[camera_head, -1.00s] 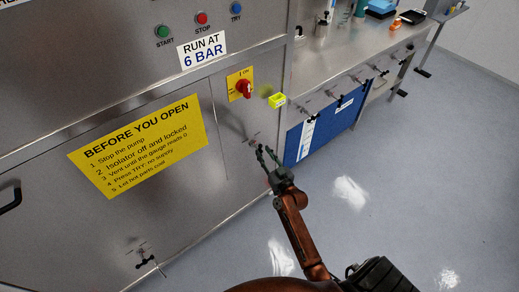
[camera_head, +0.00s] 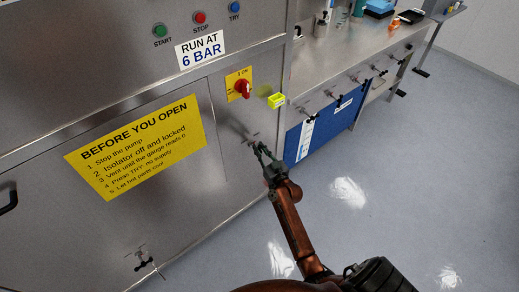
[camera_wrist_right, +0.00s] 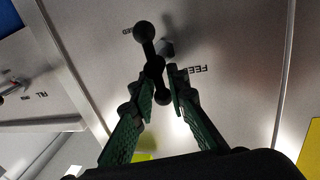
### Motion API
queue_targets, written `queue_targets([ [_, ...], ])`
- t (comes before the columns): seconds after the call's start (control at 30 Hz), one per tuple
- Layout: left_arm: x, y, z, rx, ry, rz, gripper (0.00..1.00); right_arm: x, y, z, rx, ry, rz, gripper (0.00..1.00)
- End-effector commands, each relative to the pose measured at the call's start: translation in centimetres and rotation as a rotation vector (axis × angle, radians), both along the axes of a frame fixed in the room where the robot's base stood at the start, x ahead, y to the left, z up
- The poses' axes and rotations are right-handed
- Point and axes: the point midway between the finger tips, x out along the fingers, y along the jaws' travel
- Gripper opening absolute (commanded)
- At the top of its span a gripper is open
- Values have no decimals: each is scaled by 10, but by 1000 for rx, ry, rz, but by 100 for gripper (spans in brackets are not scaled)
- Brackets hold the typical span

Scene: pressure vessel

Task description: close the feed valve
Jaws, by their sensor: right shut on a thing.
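The feed valve is on the steel panel at the lower right of the cabinet front. In the head view the valve is small and partly hidden by the fingers. My left gripper is in neither view.
Another small valve (camera_head: 144,261) is low on the panel. A workbench with a blue panel (camera_head: 346,117) stands to the right; the floor in front is clear.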

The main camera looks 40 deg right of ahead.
Motion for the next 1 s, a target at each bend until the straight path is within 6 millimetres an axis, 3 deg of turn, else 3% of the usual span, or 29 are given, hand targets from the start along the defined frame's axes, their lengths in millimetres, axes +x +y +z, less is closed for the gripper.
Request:
queue_targets([
  [0.33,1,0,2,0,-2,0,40,0,-1,0,9,1,-1,0],
  [0.57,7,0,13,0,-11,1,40,0,-3,4,86,7,0,0],
  [1.0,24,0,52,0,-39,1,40,1,-10,3,458,36,0,0],
])
